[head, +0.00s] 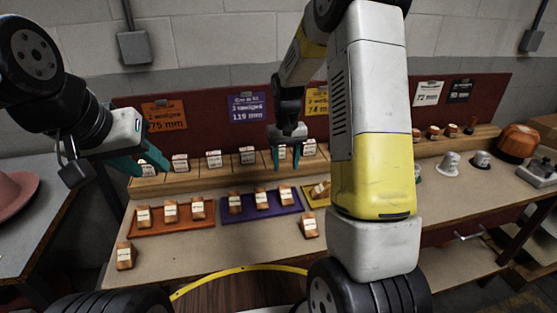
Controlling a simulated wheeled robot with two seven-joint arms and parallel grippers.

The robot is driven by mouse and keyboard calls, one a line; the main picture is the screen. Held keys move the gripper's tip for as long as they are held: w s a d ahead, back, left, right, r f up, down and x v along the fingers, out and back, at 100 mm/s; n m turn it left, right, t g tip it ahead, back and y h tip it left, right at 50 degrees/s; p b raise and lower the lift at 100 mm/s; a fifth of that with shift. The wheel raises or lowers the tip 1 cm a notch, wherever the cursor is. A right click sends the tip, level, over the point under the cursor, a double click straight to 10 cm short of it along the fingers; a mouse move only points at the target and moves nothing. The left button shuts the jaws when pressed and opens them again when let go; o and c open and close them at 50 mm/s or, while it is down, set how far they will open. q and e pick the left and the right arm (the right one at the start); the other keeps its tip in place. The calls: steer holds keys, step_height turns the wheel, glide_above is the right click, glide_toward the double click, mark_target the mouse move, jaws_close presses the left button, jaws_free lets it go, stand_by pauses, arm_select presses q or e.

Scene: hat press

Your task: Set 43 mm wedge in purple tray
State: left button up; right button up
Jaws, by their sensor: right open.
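The purple tray (273,214) lies on the bench and holds three brown wedges (262,200) with white labels, standing in a row. More labelled wedges (214,159) stand along the wooden rack behind it. The label numbers are too small to read, so I cannot tell which wedge is the 43 mm one. My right gripper (287,160) points down, open, at the rack behind the purple tray, with a wedge near its fingers. My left gripper (144,168) has its teal fingers apart at the left end of the rack, near another wedge.
An orange tray (172,228) with several wedges lies left; a yellow tray (310,197) is partly hidden by my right arm. Loose wedges stand at the front left (125,256) and below the yellow tray (309,225). A purple sign (247,108) hangs on the red board.

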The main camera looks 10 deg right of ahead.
steer(key=s+a+r+t+y, duration=0.2)
steer(key=s+r+t, duration=0.4)
steer(key=s+r, duration=1.5)
steer(key=s, duration=0.4)
